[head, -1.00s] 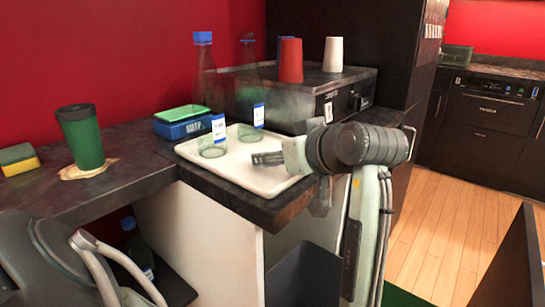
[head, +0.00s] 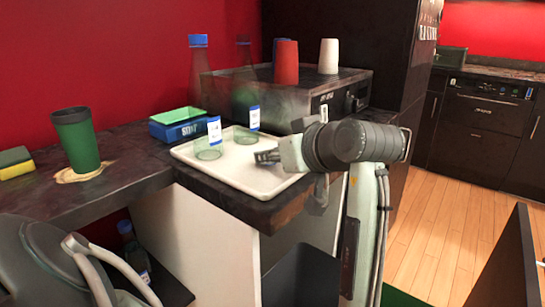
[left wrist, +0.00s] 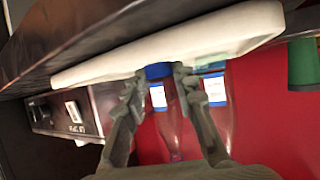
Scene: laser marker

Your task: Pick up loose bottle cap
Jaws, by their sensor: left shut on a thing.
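The loose blue bottle cap (left wrist: 158,71) is between the fingertips of my left gripper in the left wrist view, by the white tray (left wrist: 95,68). My left gripper (left wrist: 157,80) is shut on it. In the head view this gripper (head: 266,156) is low over the right part of the tray (head: 240,178), and the cap cannot be made out there. Two clear bottles with labels stand at the back of the tray: the left one (head: 208,150) with a blue top, and the right one (head: 254,118). My right gripper is not in view.
Behind the tray is a dark machine (head: 290,100) with a red cup (head: 287,62) and a white cup (head: 329,57) on top. A blue and green sponge box (head: 180,125), a green tumbler (head: 77,140) and a yellow sponge (head: 16,163) stand to the left.

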